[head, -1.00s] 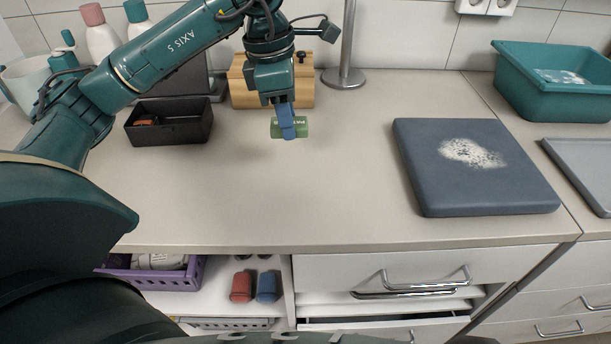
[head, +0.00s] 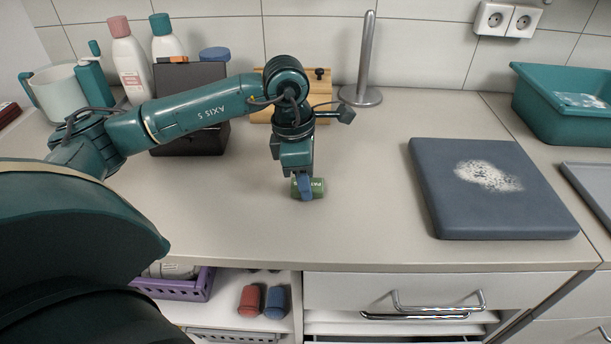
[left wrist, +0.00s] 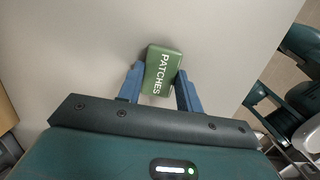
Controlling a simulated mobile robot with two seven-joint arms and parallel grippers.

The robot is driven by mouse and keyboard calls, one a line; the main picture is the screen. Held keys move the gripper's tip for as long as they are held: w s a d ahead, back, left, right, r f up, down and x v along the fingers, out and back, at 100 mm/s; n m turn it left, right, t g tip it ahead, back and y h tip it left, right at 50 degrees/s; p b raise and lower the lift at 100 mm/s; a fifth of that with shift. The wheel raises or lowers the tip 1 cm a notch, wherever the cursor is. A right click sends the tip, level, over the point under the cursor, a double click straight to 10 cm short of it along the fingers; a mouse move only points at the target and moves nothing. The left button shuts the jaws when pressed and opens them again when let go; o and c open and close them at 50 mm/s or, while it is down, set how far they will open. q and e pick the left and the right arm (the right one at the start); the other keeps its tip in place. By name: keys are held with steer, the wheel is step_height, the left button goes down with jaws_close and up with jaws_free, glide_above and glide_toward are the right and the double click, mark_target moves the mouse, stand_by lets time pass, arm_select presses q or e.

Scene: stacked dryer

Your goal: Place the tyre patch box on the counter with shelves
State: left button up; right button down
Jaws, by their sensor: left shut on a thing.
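The tyre patch box is a small green box (head: 317,187) marked PATCHES. In the head view it is low at the middle of the counter with shelves (head: 370,235), at or just above its top; I cannot tell whether it touches. My left gripper (head: 306,187) comes down from above and is shut on the box. In the left wrist view the box (left wrist: 162,70) sits between the two blue fingers (left wrist: 160,88) over the plain counter surface. My right gripper is in neither view.
A dark blue board (head: 470,205) with white crumbs lies to the right. Bottles (head: 128,60), a black bin and a wooden block (head: 330,100) stand at the back, near a steel post (head: 366,60). A teal tub (head: 560,110) is far right. The front middle of the counter is clear.

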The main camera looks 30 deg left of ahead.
arm_select(q)
steer(key=shift+f, duration=0.2)
steer(key=o, duration=1)
steer(key=shift+c, duration=0.2)
steer(key=shift+r, duration=0.1)
steer(key=shift+r, duration=0.3)
step_height(320, 180, up, 12)
steer(key=s+a, duration=0.1)
steer(key=shift+a+f, duration=0.25)
